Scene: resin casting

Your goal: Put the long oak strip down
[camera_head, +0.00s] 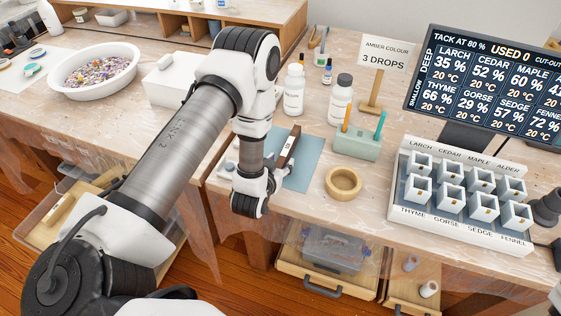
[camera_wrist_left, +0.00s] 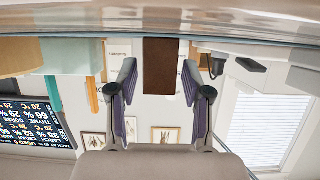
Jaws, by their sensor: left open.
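The oak strip (camera_head: 289,146) is a narrow dark brown bar over the blue mat (camera_head: 310,160); whether it rests flat on the mat cannot be told. In the left wrist view its brown end (camera_wrist_left: 160,65) shows between and beyond the two fingers. My left gripper (camera_wrist_left: 160,82) is open, with a gap on each side of the strip. In the head view my left wrist hides most of that gripper, just left of the strip. My right gripper is not in view.
A wooden ring bowl (camera_head: 344,184) and a green holder (camera_head: 357,144) with two coloured sticks stand right of the mat. White bottles (camera_head: 293,92) stand behind it. A rack (camera_head: 465,222) of small white cups is farther right. The bench's front edge is close to the mat.

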